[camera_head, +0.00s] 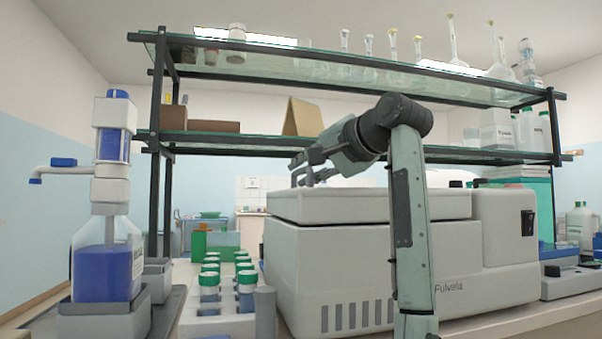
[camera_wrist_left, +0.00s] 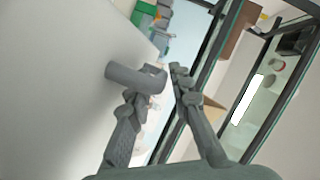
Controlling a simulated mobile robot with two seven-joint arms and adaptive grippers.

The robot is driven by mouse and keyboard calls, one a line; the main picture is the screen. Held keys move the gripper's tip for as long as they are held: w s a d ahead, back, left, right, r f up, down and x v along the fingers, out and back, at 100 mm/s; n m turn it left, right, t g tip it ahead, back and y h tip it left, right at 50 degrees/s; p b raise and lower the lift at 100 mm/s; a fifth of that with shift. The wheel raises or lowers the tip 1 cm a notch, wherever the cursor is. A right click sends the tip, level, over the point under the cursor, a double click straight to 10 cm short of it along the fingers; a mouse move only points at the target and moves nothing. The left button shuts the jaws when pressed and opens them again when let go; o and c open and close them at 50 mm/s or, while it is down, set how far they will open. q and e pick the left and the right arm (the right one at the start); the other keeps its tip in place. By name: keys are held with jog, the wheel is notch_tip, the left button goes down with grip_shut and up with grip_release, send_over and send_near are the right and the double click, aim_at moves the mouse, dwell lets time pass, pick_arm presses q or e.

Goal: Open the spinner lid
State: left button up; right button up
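The spinner (camera_head: 330,255) is a large pale box marked "Fulvela" on the bench in the head view. Its pale lid (camera_head: 330,204) lies flat on top and looks closed. A grey handle (camera_head: 325,175) rises from the lid, partly hidden by my gripper. My left gripper (camera_head: 297,168) is above the lid at the handle. Firm contact cannot be told. My right gripper is not seen.
A rack of green-capped tubes (camera_head: 215,322) and a blue-filled dispenser bottle (camera_head: 105,265) stand left of the spinner. A glass shelf (camera_head: 270,140) runs behind and above it. A small blue and grey device (camera_head: 570,280) stands at the right.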

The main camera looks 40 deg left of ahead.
pick_arm(q)
jog(key=shift+x, duration=0.8)
grip_shut()
